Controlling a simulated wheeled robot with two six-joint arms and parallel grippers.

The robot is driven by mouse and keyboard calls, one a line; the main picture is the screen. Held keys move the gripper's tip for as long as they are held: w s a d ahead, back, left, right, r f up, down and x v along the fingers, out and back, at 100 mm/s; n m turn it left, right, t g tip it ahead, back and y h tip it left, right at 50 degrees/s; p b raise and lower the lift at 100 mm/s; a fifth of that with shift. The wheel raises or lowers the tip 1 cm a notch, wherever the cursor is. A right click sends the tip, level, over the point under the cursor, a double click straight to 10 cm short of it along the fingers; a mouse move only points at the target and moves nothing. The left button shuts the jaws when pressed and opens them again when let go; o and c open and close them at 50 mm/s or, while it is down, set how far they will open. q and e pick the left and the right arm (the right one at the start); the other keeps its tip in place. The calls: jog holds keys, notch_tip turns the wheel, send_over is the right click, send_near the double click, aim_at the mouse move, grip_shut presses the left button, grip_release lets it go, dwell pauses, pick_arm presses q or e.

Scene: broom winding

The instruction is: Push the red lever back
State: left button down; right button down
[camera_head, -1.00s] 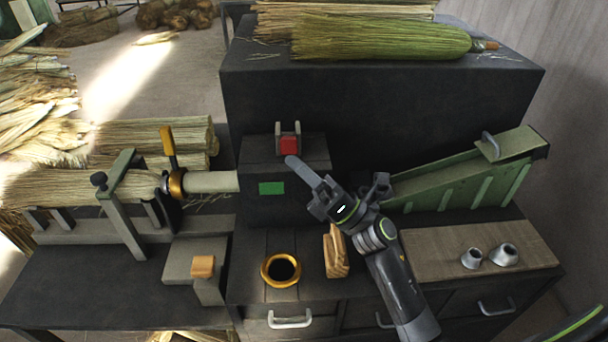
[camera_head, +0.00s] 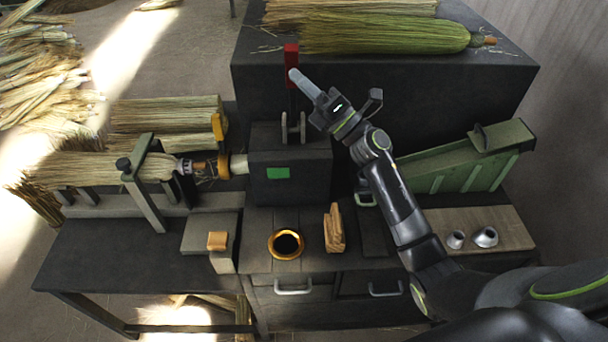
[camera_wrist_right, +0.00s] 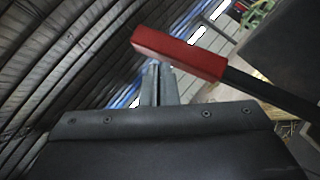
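The red lever (camera_head: 291,52) stands roughly upright in the head view, its red grip above a dark shaft that rises from a grey bracket on the machine box (camera_head: 290,160). My right gripper (camera_head: 293,75) is shut and empty, its fingertips at the lower end of the red grip, overlapping it in the picture. In the right wrist view, the red grip (camera_wrist_right: 180,52) crosses just beyond the closed fingers (camera_wrist_right: 158,85). They look in contact or nearly so; I cannot tell exactly. My left gripper is out of view.
A gold ring with an orange handle (camera_head: 218,127) sits left of the box beside the clamped straw bundle (camera_head: 95,168). Brooms lie on the dark rear cabinet (camera_head: 380,85). A green chute (camera_head: 460,165) stands right of my arm. A gold-rimmed hole (camera_head: 286,244) and wooden piece (camera_head: 334,228) are in front.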

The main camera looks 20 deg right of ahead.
jog(key=w+d+r+m+h+p, duration=0.1)
jog(key=w+d+r+m+h, duration=0.1)
jog(key=w, duration=0.7)
jog(key=shift+w+d+r, duration=0.2)
jog(key=shift+d+r, duration=0.15)
jog(key=shift+r, duration=0.05)
jog(key=shift+d, duration=0.1)
